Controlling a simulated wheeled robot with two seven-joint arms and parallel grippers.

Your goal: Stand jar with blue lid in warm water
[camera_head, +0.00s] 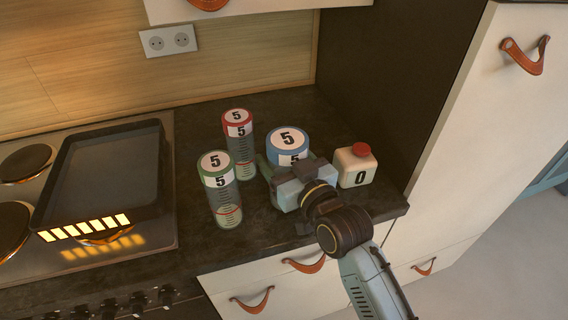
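The jar with the blue lid (288,137) stands on the dark counter, with a "5" on its lid. My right gripper (285,172) is at the front of this jar and covers most of its body. Its fingertips are hidden, so I cannot tell whether they are closed on the jar. A dark rectangular pan (108,175) sits on the stove at the left, with a row of glowing bars on its front. I cannot make out water in it. My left gripper is not in view.
A green-lidded jar (222,198) and a red-lidded jar (240,148) stand left of the blue-lidded one. A white container with a red cap (356,166) stands close on its right. A tall cabinet (490,120) bounds the counter at right.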

